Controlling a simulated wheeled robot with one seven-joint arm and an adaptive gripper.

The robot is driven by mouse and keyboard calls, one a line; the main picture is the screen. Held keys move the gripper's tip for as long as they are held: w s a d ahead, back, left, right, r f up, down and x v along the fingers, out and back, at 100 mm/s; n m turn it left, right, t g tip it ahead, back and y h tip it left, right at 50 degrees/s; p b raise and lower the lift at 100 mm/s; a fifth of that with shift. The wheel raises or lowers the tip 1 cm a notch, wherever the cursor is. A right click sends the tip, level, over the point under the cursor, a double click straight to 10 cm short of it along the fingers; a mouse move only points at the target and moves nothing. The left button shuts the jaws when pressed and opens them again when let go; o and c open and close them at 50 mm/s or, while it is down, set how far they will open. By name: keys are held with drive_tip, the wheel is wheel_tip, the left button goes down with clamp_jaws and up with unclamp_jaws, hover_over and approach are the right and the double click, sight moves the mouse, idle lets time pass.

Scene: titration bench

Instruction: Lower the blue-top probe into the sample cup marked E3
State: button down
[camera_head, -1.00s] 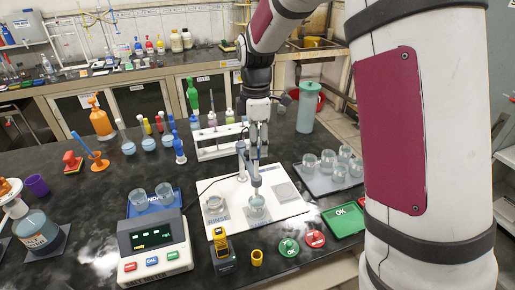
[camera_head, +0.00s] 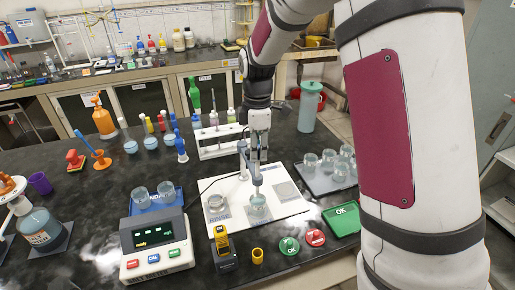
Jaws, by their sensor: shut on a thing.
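My gripper (camera_head: 257,163) points straight down over the white mat (camera_head: 288,212) and is shut on the upper end of the slim probe (camera_head: 257,180). The probe is upright, and my fingers hide most of its top, so its blue colour is hard to see. Its lower end reaches the clear sample cup (camera_head: 258,207) on the front middle of the mat. The tip appears inside the cup's rim, but its exact depth cannot be told. I cannot read an E3 mark on the cup.
A second cup (camera_head: 216,205) stands left on the mat by the "RINSE" print. A grey stand (camera_head: 242,158) is close beside my gripper's left. The meter (camera_head: 154,245) is front left. Several cups fill a grey tray (camera_head: 318,181) at right. A white rack (camera_head: 216,142) stands behind.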

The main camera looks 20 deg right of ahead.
sight(258, 176)
wheel_tip(258, 176, down, 7)
drive_tip(key=shift+r+b, duration=0.15)
drive_tip(key=shift+b, duration=0.4)
drive_tip(key=c, duration=1.4)
unclamp_jaws()
drive_tip(key=shift+r, duration=0.1)
wheel_tip(258, 176, up, 11)
drive_tip(key=shift+r, duration=0.5)
